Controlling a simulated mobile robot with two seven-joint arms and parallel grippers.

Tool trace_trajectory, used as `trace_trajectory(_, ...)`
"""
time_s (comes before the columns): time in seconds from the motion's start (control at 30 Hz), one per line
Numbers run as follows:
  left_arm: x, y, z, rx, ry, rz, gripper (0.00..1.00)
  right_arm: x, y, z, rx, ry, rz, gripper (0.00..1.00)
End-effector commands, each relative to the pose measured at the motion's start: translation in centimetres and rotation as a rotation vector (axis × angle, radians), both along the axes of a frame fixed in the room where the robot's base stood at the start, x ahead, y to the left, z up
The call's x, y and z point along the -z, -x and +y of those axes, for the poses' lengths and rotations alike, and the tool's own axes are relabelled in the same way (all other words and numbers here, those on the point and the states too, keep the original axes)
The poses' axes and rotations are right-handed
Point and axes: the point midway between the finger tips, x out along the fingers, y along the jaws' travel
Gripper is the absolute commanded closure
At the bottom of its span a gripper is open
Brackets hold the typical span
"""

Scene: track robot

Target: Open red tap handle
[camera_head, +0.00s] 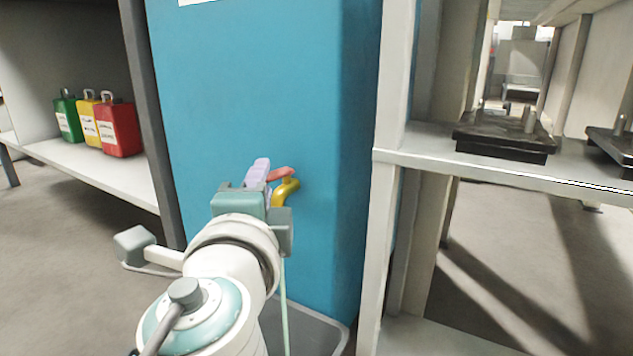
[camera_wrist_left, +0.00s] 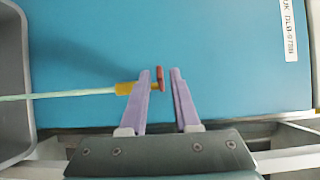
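The red tap handle (camera_head: 281,174) sits on top of a yellow tap (camera_head: 286,191) on the front of a blue cabinet (camera_head: 270,90). In the left wrist view the red handle (camera_wrist_left: 161,77) lies by the fingertips, in the gap and close to the left finger. The yellow tap (camera_wrist_left: 124,88) is to the left, partly behind that finger. My left gripper (camera_head: 259,170) has lilac fingers; in the left wrist view the gripper (camera_wrist_left: 162,72) is open with a clear gap. Contact with the handle cannot be told. My right gripper is out of view.
A thin pale green line (camera_head: 284,310) runs down from the tap toward a grey tray (camera_head: 325,332). Left, a shelf (camera_head: 100,172) holds green, yellow and red canisters (camera_head: 119,130). Right, a pale shelf unit (camera_head: 440,150) holds black-based equipment (camera_head: 505,138).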

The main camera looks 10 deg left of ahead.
Motion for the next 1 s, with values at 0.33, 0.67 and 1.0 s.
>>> trace_trajectory(0.33, -0.1, 0.2, 0.0, 0.000, 0.000, -0.001, 0.61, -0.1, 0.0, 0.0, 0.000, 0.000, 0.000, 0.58)
trace_trajectory(0.67, -0.1, 5.5, -1.0, 0.002, -0.003, 0.003, 0.61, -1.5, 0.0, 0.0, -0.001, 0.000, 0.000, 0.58)
trace_trajectory(1.0, -0.1, 9.7, -1.9, 0.001, -0.002, -0.001, 0.61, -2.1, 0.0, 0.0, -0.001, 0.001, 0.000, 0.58)
